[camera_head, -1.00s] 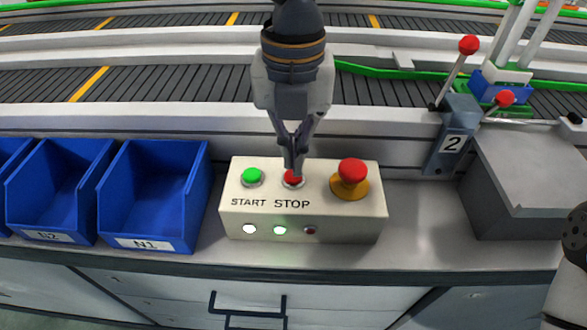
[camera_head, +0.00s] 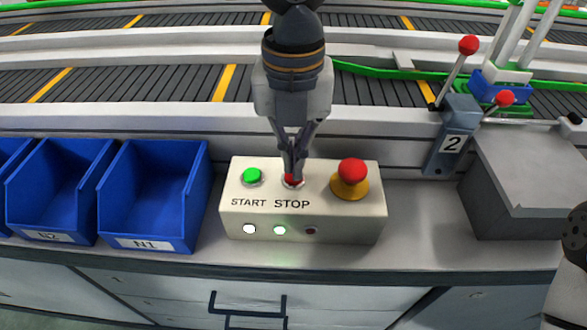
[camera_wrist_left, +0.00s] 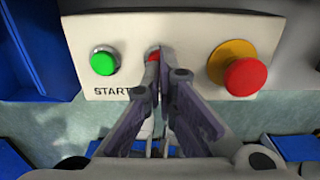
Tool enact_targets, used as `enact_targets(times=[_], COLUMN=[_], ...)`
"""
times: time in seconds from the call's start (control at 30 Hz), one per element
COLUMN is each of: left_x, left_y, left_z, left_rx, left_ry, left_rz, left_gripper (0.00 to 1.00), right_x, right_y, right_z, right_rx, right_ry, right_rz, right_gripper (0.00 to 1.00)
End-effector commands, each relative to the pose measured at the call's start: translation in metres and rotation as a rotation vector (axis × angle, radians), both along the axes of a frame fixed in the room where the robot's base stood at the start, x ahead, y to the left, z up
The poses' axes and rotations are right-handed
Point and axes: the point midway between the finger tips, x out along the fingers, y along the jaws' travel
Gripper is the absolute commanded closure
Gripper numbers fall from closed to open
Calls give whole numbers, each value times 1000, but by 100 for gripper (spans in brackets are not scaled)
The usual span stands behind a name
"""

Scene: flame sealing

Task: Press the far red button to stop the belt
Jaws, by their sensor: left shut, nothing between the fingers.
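A cream control box (camera_head: 340,218) stands on the counter, with a green START button (camera_head: 252,175), a small red STOP button (camera_head: 289,179) and a large red mushroom button (camera_head: 352,171) on a yellow base. My left gripper (camera_head: 295,178) is shut and empty, pointing down, its fingertips at the STOP button and partly hiding it. In the left wrist view the gripper (camera_wrist_left: 163,72) covers part of the red STOP button (camera_wrist_left: 153,54); contact seems likely, but how far the button is pressed cannot be told. The belt (camera_head: 150,83) runs behind the box.
Blue bins (camera_head: 152,190) stand left of the box. A grey block (camera_head: 525,190) and a fixture marked 2 (camera_head: 453,145) with red-knobbed levers stand to the right. On the box front, the white and green lamps (camera_head: 280,230) are lit and the red one (camera_head: 311,231) is dark.

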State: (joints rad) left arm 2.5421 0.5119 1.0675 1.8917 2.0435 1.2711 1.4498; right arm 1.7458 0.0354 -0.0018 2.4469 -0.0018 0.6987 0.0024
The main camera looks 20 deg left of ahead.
Motion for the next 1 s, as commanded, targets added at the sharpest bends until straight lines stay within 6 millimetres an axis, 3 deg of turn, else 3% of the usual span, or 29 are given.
enact_targets(times=[1.0], left_x=[0], left_y=[0], left_z=[-15], left_rx=[0], left_ry=[0], left_rz=[-2], left_gripper=[100], right_x=[0], right_y=[0], right_z=[0], right_rx=[0], right_ry=[0], right_rz=[0], right_gripper=[60])
